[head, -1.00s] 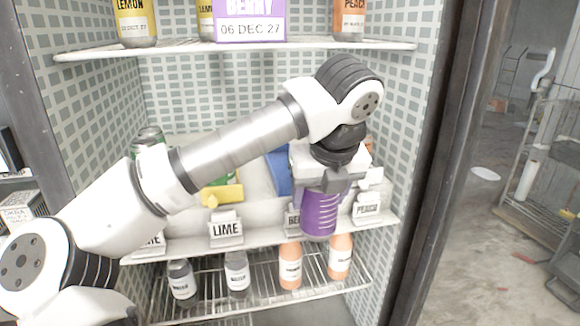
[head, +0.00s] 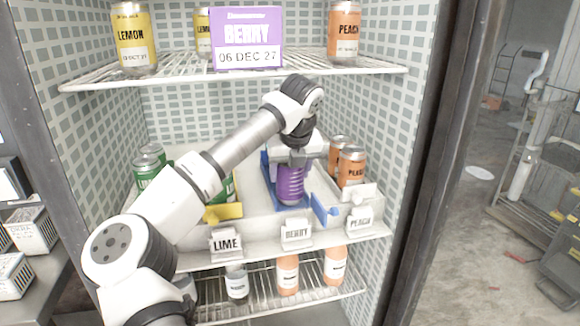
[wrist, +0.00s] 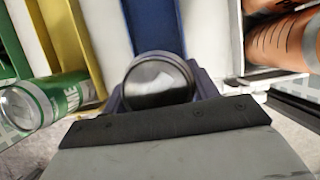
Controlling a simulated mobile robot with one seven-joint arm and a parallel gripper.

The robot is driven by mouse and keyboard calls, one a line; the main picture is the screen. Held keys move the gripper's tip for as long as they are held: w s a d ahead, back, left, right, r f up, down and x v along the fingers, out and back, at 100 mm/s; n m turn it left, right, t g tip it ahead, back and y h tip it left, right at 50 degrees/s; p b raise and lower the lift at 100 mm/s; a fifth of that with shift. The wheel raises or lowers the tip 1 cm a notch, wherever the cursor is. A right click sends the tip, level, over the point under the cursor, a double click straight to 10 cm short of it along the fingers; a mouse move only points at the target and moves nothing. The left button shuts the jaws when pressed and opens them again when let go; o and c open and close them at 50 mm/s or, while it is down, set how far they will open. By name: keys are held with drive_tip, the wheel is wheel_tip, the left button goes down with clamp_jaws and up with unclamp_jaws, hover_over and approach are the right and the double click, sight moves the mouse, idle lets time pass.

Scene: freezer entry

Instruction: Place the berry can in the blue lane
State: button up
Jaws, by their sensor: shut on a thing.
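The purple berry can (head: 290,184) is upright in my gripper (head: 292,165), which is shut on it. In the head view the can is over the front part of the blue lane (head: 322,209), behind the BERRY tag (head: 297,234). I cannot tell whether its base touches the lane floor. In the wrist view the can's silver top (wrist: 160,79) shows close to my gripper, with the blue lane floor (wrist: 153,25) running beyond it. The fingertips are mostly hidden.
Orange peach cans (head: 351,167) stand close on the right. Green lime cans (head: 147,172) and a yellow lane piece (head: 223,212) are on the left. The upper shelf (head: 180,68), with a purple BERRY box (head: 246,38), hangs above my arm.

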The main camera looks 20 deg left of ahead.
drive_tip(key=shift+f, duration=0.25)
drive_tip(key=shift+f, duration=0.1)
drive_tip(key=o, duration=1.3)
drive_tip(key=shift+o, duration=0.2)
drive_tip(key=shift+b+v, duration=0.7)
drive_tip(key=shift+v, duration=3.1)
